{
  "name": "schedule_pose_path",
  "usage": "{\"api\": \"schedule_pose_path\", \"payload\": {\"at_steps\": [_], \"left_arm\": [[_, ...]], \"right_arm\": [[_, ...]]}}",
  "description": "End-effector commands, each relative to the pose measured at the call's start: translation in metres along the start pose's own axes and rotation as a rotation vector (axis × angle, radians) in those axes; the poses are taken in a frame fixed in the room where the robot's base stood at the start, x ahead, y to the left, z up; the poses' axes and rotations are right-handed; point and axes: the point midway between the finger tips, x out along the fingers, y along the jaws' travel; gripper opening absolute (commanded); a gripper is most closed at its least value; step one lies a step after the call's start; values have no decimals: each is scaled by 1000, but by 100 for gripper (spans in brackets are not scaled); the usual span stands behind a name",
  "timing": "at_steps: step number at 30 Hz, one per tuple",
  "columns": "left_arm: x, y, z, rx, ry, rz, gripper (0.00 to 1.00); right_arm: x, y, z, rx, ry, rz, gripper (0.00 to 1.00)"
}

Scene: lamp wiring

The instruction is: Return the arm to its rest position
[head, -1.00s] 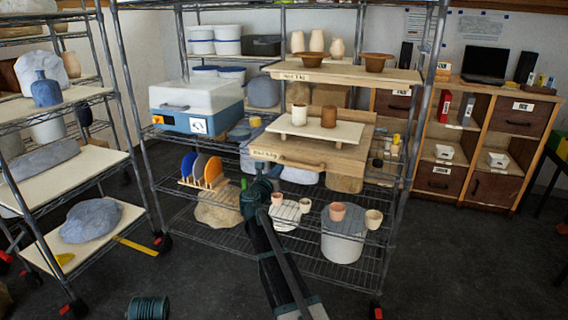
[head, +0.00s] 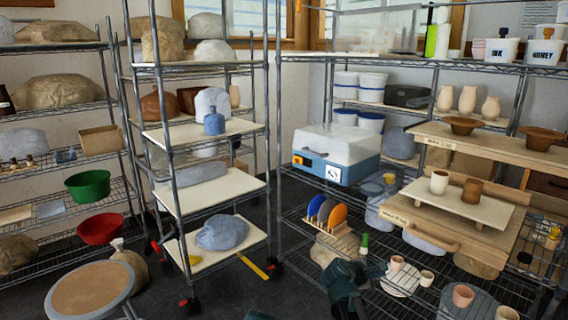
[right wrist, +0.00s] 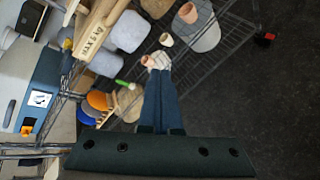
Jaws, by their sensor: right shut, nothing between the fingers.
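My right gripper (head: 346,284) is dark green and shows at the bottom of the head view, in front of the low wire shelf with the pots. In the right wrist view its two blue fingers (right wrist: 157,80) lie together, shut and empty. Their tips overlap a pale thing and small pots in the picture; I cannot tell the distance. My left gripper does not show. A dark green piece at the bottom edge of the head view is cut off and cannot be made out.
The wire rack (head: 500,300) on the right carries a blue and white kiln-like box (head: 338,155), a wooden board with cups, and pots. A wheeled rack (head: 180,270) stands left of it. A round stool (head: 90,290) is at the lower left. Dark floor shows between them.

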Motion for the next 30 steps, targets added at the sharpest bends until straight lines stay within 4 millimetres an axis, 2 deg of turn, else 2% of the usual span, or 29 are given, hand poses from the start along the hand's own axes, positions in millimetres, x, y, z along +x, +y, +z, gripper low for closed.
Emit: {"api": "schedule_pose_path", "payload": {"at_steps": [1,5,6,9,12,15,18,21,30], "left_arm": [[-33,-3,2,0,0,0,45],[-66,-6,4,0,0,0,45],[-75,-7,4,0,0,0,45],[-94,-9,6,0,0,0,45],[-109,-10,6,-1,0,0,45],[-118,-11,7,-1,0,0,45],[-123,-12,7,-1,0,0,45],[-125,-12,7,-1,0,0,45],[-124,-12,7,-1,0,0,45]], "right_arm": [[-44,-13,2,135,64,-88,0],[-120,-64,-22,438,169,-353,0],[-144,-78,-28,510,186,-437,0],[-200,-110,-36,653,201,-634,0],[-248,-135,-40,743,189,-799,0],[-284,-153,-40,796,166,-921,0],[-306,-164,-39,822,145,-996,0],[-315,-169,-40,835,134,-1031,0],[-317,-170,-40,839,129,-1040,0]]}}
